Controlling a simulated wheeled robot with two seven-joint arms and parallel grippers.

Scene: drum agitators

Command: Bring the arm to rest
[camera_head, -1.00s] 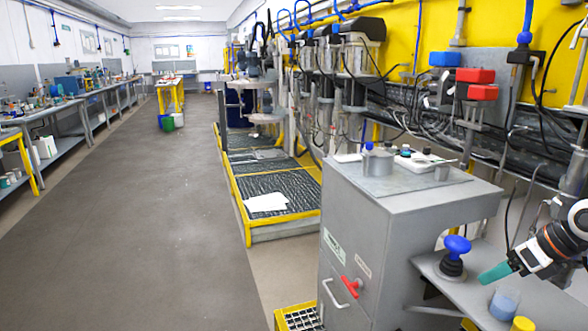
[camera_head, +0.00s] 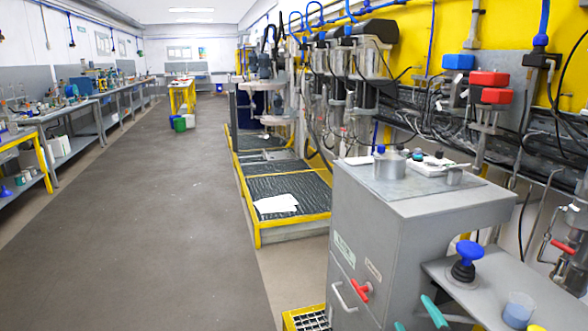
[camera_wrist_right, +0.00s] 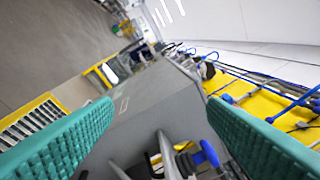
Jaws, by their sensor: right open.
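My right gripper (camera_head: 417,318) shows at the bottom edge of the head view as two teal fingertips, apart, in front of the grey cabinet and its side shelf. In the right wrist view the teal fingers (camera_wrist_right: 160,108) stand wide apart with nothing between them. The grey cabinet (camera_wrist_right: 150,105) shows beyond the gap. Most of my right arm is out of the head view. My left gripper is in neither view.
The grey cabinet (camera_head: 400,245) has a red-handled valve (camera_head: 362,290). The side shelf (camera_head: 490,292) holds a blue-knobbed item (camera_head: 468,255) and a cup of bluish liquid (camera_head: 518,310). A yellow-edged grating (camera_head: 305,318) lies at the cabinet's foot. The floor (camera_head: 170,220) at left is clear.

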